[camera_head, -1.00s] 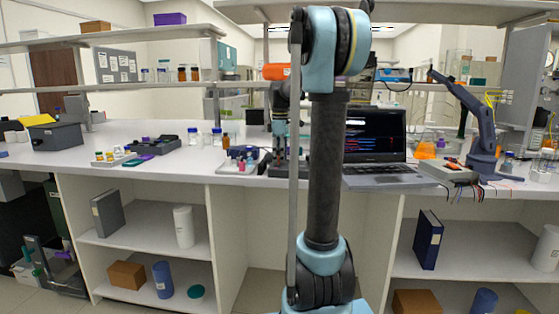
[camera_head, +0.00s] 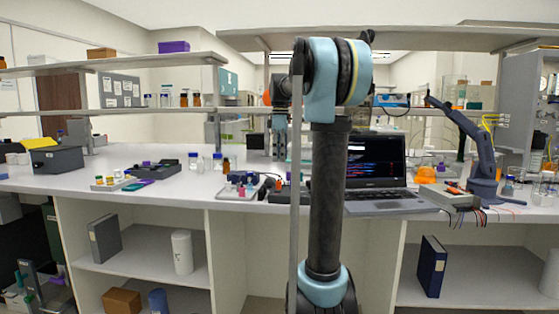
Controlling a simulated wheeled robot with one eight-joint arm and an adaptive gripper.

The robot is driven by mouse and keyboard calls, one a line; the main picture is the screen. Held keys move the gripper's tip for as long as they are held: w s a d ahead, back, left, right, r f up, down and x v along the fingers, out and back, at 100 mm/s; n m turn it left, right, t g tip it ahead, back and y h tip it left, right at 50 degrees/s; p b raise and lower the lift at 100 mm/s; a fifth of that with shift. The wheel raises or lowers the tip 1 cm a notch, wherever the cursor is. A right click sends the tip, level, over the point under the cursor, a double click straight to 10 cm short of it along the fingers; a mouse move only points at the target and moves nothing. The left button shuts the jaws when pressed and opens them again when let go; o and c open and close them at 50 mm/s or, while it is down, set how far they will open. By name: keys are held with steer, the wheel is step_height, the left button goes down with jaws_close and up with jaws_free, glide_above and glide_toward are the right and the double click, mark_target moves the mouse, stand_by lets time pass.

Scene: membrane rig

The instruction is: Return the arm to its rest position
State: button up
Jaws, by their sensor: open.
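My arm stands upright in the middle of the head view, its pale blue elbow joint at the top and its dark link running down in front of the bench. My gripper (camera_head: 279,150) shows small, left of the upright link, pointing down above the back of the white bench (camera_head: 120,205). It is open, with nothing visible between its fingers. It appears clear of the bench top. My own upper arm hides part of the forearm.
A laptop (camera_head: 378,165) stands right of my arm. A small white tray (camera_head: 238,192) of items lies left of it. A blue-grey desk arm (camera_head: 470,140) and a control box (camera_head: 447,196) stand at right. Shelves (camera_head: 100,112) span the back left.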

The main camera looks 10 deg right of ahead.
steer(key=s+f+m+t, duration=0.2)
steer(key=s+f+m, duration=1.2)
steer(key=s+f, duration=1.7)
steer(key=s, duration=0.4)
steer(key=shift+f, duration=0.2)
steer(key=shift+w+a, duration=0.1)
steer(key=shift+w+f, duration=0.2)
steer(key=shift+w, duration=0.25)
